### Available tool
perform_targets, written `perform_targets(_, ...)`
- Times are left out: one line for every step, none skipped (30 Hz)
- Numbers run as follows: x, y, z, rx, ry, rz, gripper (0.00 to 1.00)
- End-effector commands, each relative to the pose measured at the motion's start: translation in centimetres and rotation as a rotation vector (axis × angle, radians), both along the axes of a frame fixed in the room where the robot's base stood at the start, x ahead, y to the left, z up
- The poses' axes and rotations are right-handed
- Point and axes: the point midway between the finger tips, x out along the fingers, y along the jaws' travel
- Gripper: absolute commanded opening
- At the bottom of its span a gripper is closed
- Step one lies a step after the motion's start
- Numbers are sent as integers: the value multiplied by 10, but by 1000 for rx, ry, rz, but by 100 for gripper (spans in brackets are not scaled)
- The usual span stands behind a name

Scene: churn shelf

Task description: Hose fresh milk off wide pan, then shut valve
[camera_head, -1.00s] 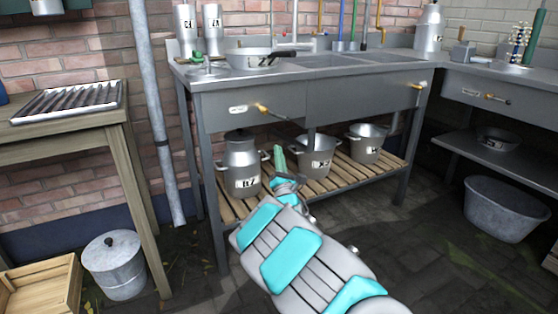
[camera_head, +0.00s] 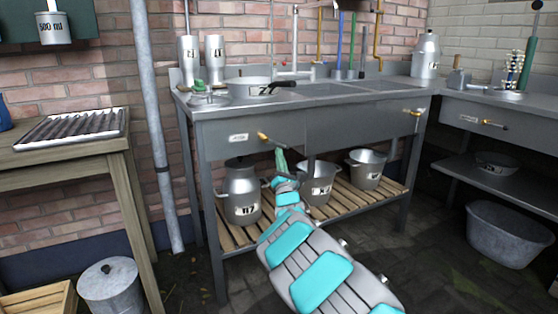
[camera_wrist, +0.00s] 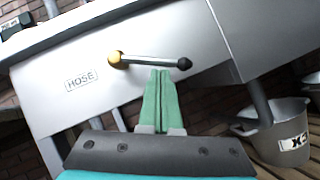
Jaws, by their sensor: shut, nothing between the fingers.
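My gripper (camera_head: 280,153) is shut and empty. In the wrist view its green fingertips (camera_wrist: 161,73) are just below the lever near the knob; I cannot tell whether they touch. A wide metal pan (camera_head: 240,90) with a dark handle sits on the counter's left part. Milk on it cannot be made out.
A lidded pot (camera_head: 241,192) and two metal buckets, the nearer (camera_head: 318,182), stand on the slatted shelf below. A second yellow-hubbed valve (camera_head: 413,113) is on the right front. A wooden table (camera_head: 60,153) stands left; a tub (camera_head: 505,235) stands right.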

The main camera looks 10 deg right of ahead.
Motion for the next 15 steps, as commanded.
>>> perform_targets(0, 0, 0, 0, 0, 0, 0)
perform_targets(0, 0, 0, 0, 0, 0, 0)
perform_targets(0, 0, 0, 0, 0, 0, 0)
perform_targets(0, 0, 0, 0, 0, 0, 0)
perform_targets(0, 0, 0, -1, 0, 0, 0)
perform_targets(0, 0, -1, -3, -1, 0, 0)
perform_targets(0, -1, -1, -7, -2, 0, 0)
perform_targets(0, -1, -1, -10, -4, 0, 0)
perform_targets(0, -2, -1, -18, -6, -1, 0)
perform_targets(0, -3, -1, -26, -10, -1, 0)
perform_targets(1, -3, -1, -32, -12, -1, 0)
perform_targets(1, -4, 0, -43, -16, -1, 0)
perform_targets(1, -4, 0, -48, -16, 0, 0)
perform_targets(1, -4, 1, -51, -18, 0, 0)
perform_targets(1, -4, 1, -56, -19, 0, 0)
